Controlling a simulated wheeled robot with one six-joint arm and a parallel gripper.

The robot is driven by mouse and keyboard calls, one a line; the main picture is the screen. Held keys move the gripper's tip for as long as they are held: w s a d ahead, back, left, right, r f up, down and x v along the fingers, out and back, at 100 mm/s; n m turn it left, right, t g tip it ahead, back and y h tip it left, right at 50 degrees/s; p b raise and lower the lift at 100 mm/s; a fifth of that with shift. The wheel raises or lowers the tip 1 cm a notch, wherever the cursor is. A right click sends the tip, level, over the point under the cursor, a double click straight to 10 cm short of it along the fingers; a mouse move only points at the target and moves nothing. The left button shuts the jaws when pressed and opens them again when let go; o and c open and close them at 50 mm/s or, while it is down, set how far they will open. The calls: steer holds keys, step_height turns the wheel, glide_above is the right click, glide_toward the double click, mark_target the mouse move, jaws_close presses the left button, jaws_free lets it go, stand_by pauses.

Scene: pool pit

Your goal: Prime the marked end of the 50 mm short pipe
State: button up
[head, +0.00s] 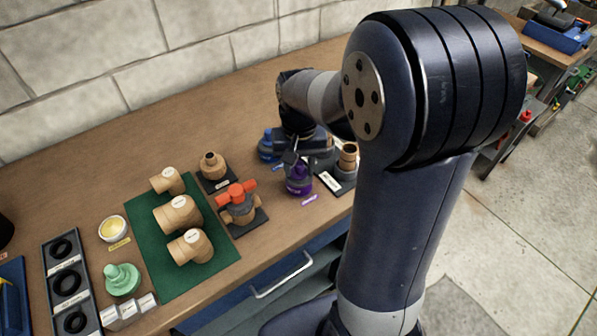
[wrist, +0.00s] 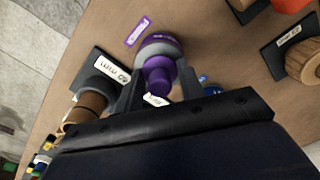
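A purple primer can (head: 299,178) stands on the bench, and its narrower purple top (wrist: 159,76) faces me in the wrist view. My gripper (wrist: 160,82) is over it, with one finger on each side of the top. The fingers look apart, with a narrow gap beside the top; no firm grip shows. A brown short pipe (head: 348,157) stands upright in a dark holder (head: 338,182) with a white label, right of the can. The pipe (wrist: 88,106) and label (wrist: 110,70) also show in the wrist view, partly behind my gripper. No end mark is readable.
A blue can (head: 268,146) stands just behind the purple one. A red-handled valve (head: 238,203) and a brown fitting (head: 212,166) stand to the left. A green mat (head: 156,255) holds several tan fittings. The back left of the bench is clear, before a block wall.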

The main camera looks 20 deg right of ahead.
steer(key=shift+r+p, duration=3.25)
steer(key=shift+r, duration=0.55)
